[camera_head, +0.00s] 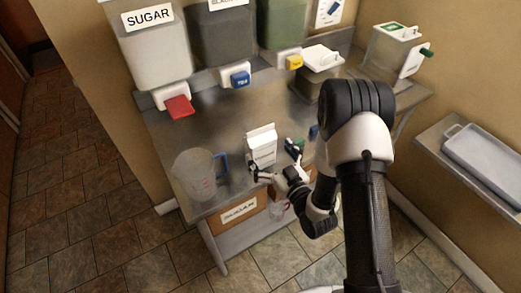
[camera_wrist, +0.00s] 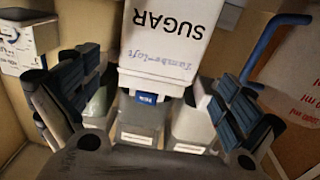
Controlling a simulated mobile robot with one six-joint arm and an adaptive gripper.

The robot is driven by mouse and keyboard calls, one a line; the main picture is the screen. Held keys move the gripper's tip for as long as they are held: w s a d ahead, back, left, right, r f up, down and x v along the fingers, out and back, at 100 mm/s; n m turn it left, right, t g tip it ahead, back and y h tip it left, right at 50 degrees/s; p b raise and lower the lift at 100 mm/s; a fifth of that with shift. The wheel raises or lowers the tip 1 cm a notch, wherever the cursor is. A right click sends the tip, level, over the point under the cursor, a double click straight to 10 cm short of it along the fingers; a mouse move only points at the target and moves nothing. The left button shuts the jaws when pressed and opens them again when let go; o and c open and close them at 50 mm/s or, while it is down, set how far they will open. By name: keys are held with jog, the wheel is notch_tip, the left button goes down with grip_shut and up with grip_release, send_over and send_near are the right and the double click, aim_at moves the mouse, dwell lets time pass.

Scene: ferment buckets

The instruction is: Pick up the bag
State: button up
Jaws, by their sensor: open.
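The bag (camera_head: 262,146) is a white carton-like bag with dark print, standing upright on the metal counter. In the wrist view the white bag (camera_wrist: 165,45), printed SUGAR and appearing upside down, fills the top middle between the open fingers. My gripper (camera_head: 270,177) is at the front of the bag, close to its lower part. In the wrist view its two blue-padded fingers (camera_wrist: 155,88) are spread wide with nothing held between them. Whether a finger touches the bag cannot be told.
A clear measuring pitcher (camera_head: 196,176) with a blue handle stands just left of the bag; it also shows in the wrist view (camera_wrist: 298,75). Dispenser bins (camera_head: 160,55) line the back. The counter (camera_head: 215,120) behind is clear.

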aim_at(260, 139)
jog(key=shift+b+x, duration=0.4)
jog(key=shift+x, duration=2.55)
jog(key=shift+d+r, duration=0.1)
jog(key=shift+r, duration=0.05)
jog(key=shift+c, duration=0.4)
jog(key=c, duration=1.9)
